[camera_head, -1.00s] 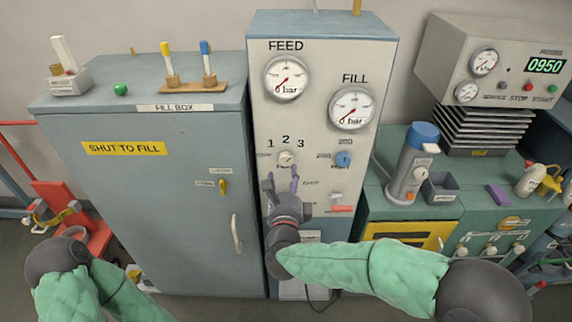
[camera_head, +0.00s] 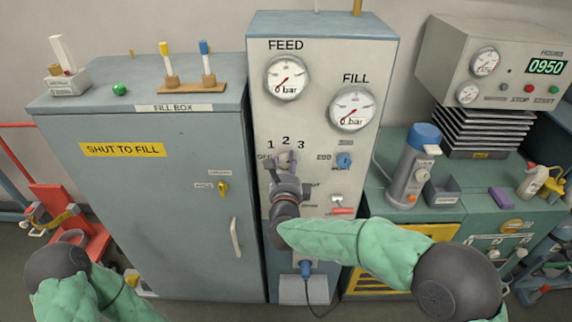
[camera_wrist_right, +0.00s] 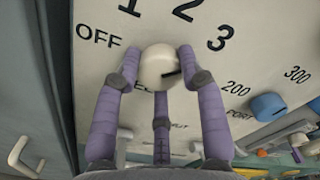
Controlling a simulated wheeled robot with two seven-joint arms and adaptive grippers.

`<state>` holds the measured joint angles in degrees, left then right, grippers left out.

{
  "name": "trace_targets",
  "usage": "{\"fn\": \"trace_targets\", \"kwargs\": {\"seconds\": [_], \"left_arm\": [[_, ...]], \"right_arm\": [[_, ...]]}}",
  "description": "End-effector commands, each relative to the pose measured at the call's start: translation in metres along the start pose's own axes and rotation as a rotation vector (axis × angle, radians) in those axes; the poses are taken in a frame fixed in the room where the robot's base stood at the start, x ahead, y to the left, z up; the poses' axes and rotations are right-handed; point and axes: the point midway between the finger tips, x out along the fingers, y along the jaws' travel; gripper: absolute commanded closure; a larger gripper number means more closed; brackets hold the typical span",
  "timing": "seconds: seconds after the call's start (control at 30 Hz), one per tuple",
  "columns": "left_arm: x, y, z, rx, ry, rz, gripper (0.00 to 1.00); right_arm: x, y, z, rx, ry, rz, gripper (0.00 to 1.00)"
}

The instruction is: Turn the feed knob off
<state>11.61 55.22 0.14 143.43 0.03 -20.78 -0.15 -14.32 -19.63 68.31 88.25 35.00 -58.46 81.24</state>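The feed knob (camera_head: 285,157) is a small cream dial on the grey panel, under the FEED gauge (camera_head: 287,78), with OFF, 1, 2 and 3 around it. In the right wrist view the knob (camera_wrist_right: 159,66) has a dark mark on its right side, toward the 3 side and away from OFF. My right gripper (camera_wrist_right: 159,62) has its purple fingers closed around the knob, two at its sides and one below. In the head view the right gripper (camera_head: 285,160) partly covers the knob. My left arm is low at the left; its finger state is unclear.
The FILL gauge (camera_head: 353,108) and a blue knob (camera_head: 344,160) sit to the right on the panel. A red switch (camera_head: 342,210) is below. The fill box (camera_head: 150,200) with a handle (camera_head: 236,237) stands at left. A grey flask (camera_head: 410,170) stands on the right bench.

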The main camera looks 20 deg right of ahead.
Motion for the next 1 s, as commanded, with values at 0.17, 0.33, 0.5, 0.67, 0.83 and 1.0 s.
{"fn": "trace_targets", "kwargs": {"seconds": [0.17,0.33,0.5,0.67,0.83,1.0], "left_arm": [[0.0,0.0,0.0,0.0,0.0,0.0,1.0],[0.0,0.0,0.0,0.0,0.0,0.0,1.0],[-0.0001,0.0,0.0,0.0,0.0,0.0,1.0],[-0.0005,0.0002,0.0,0.0,0.0,0.0,1.0],[-0.002,0.0007,0.0001,0.0,0.0,0.0,1.0],[-0.0049,0.0017,0.0002,0.0,0.0,0.0,1.0]], "right_arm": [[-0.0001,0.0,-0.0002,0.0,0.001,0.0,0.92],[-0.0001,0.0,-0.0002,-0.017,0.001,0.0,0.92],[0.0,-0.0001,-0.0002,-0.077,0.001,0.0,0.92],[0.0,0.0004,-0.0003,-0.185,0.001,0.001,0.92],[0.0002,-0.0005,0.0001,-0.337,0.001,-0.001,0.92],[0.0002,-0.0004,0.0002,-0.5,0.001,0.001,0.92]]}}
